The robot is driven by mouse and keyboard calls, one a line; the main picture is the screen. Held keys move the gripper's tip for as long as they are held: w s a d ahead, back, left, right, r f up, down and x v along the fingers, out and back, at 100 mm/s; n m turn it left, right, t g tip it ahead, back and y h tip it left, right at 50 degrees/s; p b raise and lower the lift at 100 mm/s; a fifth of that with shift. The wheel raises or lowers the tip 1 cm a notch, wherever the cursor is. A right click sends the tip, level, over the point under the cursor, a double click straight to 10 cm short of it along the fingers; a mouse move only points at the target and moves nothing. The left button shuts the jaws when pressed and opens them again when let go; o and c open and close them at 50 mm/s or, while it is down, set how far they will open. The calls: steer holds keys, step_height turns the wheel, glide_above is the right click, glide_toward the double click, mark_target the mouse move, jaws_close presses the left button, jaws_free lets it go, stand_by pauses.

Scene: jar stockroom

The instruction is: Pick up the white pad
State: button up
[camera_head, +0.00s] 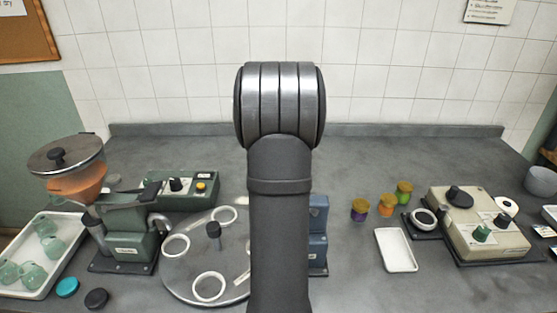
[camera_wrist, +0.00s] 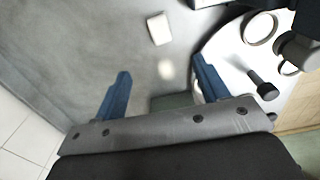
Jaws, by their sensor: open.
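In the wrist view a small white pad (camera_wrist: 159,28) with rounded corners lies flat on the grey bench, beyond my fingertips and apart from them. My gripper (camera_wrist: 162,72) has its two blue fingers spread, with nothing between them. In the head view my arm blocks the middle of the bench, and the fingers are not clearly seen there. A flat white rectangular piece (camera_head: 397,250) with a raised rim lies right of my arm; I cannot tell whether it is the same thing as the pad.
A round plate (camera_wrist: 222,45) with ringed holes and a black knob lies beside the pad. In the head view a grinder (camera_head: 125,215) and a tray of green jars (camera_head: 72,262) stand left. Small lidded jars (camera_head: 387,205) and a beige machine (camera_head: 478,225) stand right.

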steer(key=a+f+h, duration=0.2)
steer(key=a+h, duration=0.2)
steer(key=a, duration=0.3)
steer(key=shift+n+h, duration=0.3)
steer(key=shift+n, duration=0.2)
steer(key=x, duration=1.2)
steer(key=shift+w+f, duration=0.15)
steer(key=shift+w, duration=0.1)
steer(key=shift+s+x, duration=0.2)
steer(key=shift+x, duration=2.5)
steer(key=shift+a, duration=0.1)
steer(key=shift+c, duration=0.5)
steer(key=c, duration=1)
